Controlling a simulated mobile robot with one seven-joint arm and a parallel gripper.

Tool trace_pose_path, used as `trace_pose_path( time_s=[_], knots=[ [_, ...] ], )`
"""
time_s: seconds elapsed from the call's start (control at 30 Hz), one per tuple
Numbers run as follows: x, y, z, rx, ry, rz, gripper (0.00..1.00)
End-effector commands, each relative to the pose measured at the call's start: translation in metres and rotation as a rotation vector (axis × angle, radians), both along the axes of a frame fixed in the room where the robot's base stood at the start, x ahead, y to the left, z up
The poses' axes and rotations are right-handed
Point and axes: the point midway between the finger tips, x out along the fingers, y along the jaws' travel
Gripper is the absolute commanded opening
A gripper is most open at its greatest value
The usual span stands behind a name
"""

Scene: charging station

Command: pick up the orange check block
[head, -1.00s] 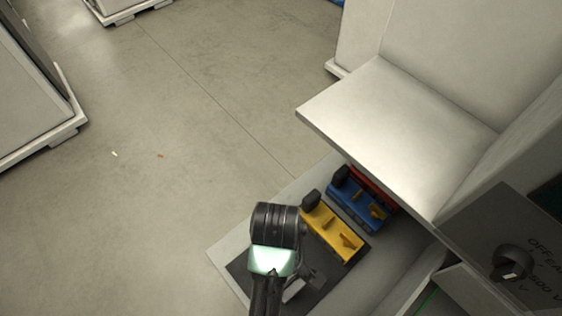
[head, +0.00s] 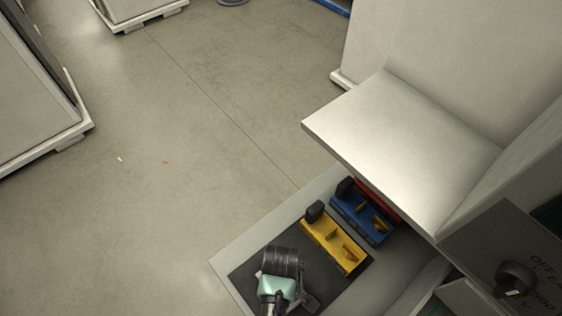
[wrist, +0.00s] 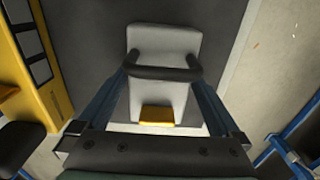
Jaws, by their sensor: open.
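In the wrist view a pale grey block (wrist: 160,52) with a black bar handle (wrist: 166,73) across it lies on a dark mat. An orange patch (wrist: 157,115) shows at its near end; this is the only orange-marked block that I see. My gripper (wrist: 163,77) is open, with one finger on each side of the block and the handle between the fingertips. I cannot tell whether the fingers touch it. In the head view my wrist hides the block.
A blue unit (head: 361,216) and a partly hidden red one (head: 380,198) lie beyond, by a pale shelf (head: 400,135). Open floor (head: 200,150) lies left.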

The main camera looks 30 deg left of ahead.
Motion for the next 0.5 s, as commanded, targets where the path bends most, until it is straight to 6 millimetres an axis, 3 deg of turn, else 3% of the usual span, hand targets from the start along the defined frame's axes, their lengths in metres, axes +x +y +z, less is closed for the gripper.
trace_pose_path(
  time_s=[0.2, 0.5],
  knots=[
    [0.0004, 0.0003, -0.0002, 0.001, -0.001, 0.0, 0.98],
    [0.0004, 0.0004, 0.0, 0.001, -0.001, 0.0, 0.44]
  ],
)
